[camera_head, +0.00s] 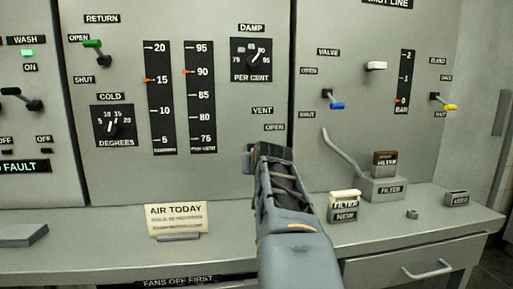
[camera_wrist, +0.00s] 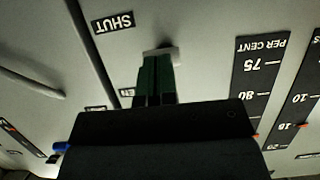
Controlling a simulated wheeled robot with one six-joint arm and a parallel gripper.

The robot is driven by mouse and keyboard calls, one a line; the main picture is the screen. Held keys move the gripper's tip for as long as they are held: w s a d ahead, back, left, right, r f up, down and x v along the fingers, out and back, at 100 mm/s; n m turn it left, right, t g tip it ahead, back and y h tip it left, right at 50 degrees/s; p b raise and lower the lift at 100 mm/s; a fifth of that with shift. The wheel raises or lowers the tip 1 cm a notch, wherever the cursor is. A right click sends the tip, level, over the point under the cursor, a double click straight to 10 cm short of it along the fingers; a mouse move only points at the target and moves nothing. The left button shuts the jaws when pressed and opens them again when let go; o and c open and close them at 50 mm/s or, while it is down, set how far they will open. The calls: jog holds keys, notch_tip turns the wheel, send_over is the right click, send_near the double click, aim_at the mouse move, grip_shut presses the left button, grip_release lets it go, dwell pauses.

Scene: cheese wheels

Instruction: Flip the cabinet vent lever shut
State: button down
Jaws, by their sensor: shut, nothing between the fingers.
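The vent control sits on the cabinet's middle panel under the VENT label (camera_head: 263,110) and the OPEN label (camera_head: 275,127). In the head view my gripper (camera_head: 268,150) covers most of it. In the wrist view, a pale block (camera_wrist: 173,52) on the panel, apparently the lever's mount, shows just beyond my fingertips (camera_wrist: 157,62). The SHUT label (camera_wrist: 113,22) is up and left of it, in an upside-down picture. The fingers are together and empty, at or very near the block. The lever's handle is hidden, so its position and any contact cannot be told.
A green RETURN lever (camera_head: 93,44) and the DAMP dial (camera_head: 251,59) are on the same panel. A blue valve lever (camera_head: 335,105) is to the right. The AIR TODAY card (camera_head: 177,219) and filter blocks (camera_head: 345,200) stand on the ledge below.

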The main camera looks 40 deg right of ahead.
jog(key=shift+r, duration=0.25)
jog(key=shift+r+p, duration=0.65)
